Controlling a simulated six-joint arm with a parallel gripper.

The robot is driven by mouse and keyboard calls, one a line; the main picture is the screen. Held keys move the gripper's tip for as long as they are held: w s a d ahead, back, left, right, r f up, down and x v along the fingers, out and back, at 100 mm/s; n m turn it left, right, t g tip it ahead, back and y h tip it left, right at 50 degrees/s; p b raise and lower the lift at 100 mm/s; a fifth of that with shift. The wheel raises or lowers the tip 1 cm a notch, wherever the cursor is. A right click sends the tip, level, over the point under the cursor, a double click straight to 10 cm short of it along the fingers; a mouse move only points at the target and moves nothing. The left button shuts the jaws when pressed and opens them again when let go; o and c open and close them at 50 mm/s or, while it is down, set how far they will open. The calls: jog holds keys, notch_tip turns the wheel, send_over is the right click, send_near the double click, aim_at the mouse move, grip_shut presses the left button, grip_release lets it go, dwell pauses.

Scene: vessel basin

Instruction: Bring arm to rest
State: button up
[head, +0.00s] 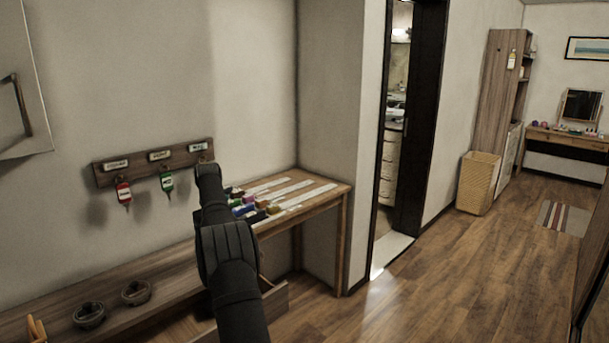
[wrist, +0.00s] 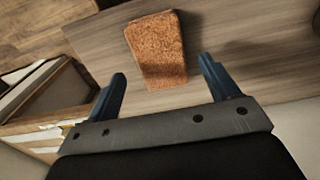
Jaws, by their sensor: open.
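My arm (head: 229,252) rises from the bottom of the head view, its upper end in front of the right part of the key rack. In the head view I cannot make out my gripper's fingers. In the wrist view my gripper (wrist: 162,68) is open, its two blue fingers wide apart with nothing held between them. A rough reddish-brown block (wrist: 157,48) lies on a wooden surface (wrist: 225,50) beyond the fingertips, apart from them as far as I can tell.
A wooden table (head: 328,188) carries small coloured items and pale strips. Two dark bowls (head: 136,292) sit on the low shelf (head: 190,274). A wicker basket (head: 478,183) stands beyond open floor (head: 400,290).

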notch_tip(320, 180, down, 6)
jog(key=shift+r, duration=0.2)
jog(key=r, duration=0.5)
jog(key=shift+d+r, duration=0.2)
jog(key=shift+d, duration=0.2)
jog(key=s+d+r, duration=0.2)
jog(key=d+r, duration=0.5)
jog(key=d, duration=0.4)
jog(key=s+a+f, duration=0.2)
jog(key=s+f, duration=0.1)
jog(key=s, duration=0.7)
jog(key=s+a+f, duration=0.2)
jog(key=s+f, duration=0.2)
jog(key=s, duration=0.6)
jog(key=s+a+f, duration=0.1)
jog(key=s+f, duration=0.2)
jog(key=s, duration=0.6)
jog(key=shift+s+a+f, duration=0.15)
jog(key=shift+s+a, duration=0.25)
